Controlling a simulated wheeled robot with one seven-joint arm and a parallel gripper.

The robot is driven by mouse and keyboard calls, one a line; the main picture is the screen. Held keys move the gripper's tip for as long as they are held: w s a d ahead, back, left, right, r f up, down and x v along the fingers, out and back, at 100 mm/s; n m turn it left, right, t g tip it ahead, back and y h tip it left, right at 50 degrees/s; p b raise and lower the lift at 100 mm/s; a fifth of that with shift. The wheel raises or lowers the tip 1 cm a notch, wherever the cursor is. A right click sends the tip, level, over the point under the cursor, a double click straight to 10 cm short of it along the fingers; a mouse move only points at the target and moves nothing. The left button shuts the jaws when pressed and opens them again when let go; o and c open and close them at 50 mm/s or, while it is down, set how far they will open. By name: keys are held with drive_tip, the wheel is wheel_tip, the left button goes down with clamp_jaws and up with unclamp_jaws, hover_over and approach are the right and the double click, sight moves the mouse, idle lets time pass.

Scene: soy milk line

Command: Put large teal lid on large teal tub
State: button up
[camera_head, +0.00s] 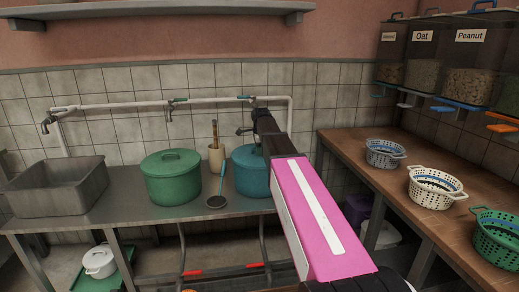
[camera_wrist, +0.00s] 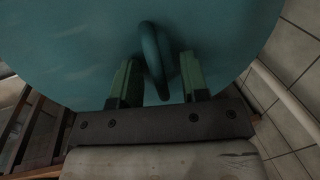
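The large teal tub (camera_head: 248,182) stands on the steel counter, partly hidden behind my pink arm. The teal lid (camera_wrist: 220,40) fills the upper wrist view, its loop handle (camera_wrist: 153,62) standing up between my fingers. In the head view, a teal top (camera_head: 243,154) shows at the tub's rim; my arm hides much of it, so how the lid sits cannot be made out. My gripper (camera_wrist: 159,82) is open, one green-tipped finger on each side of the handle, with gaps visible. In the head view my fingertips are hidden behind my wrist.
A steel basin (camera_head: 60,190) is farther left. Taps on a white pipe (camera_head: 130,104) run behind. Baskets (camera_head: 434,190) stand on the right counter.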

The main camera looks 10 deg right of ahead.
drive_tip(key=shift+r, duration=0.1)
wheel_tip(320, 180, up, 10)
drive_tip(key=s, duration=0.2)
drive_tip(key=shift+r, duration=0.2)
drive_tip(key=shift+s, duration=0.1)
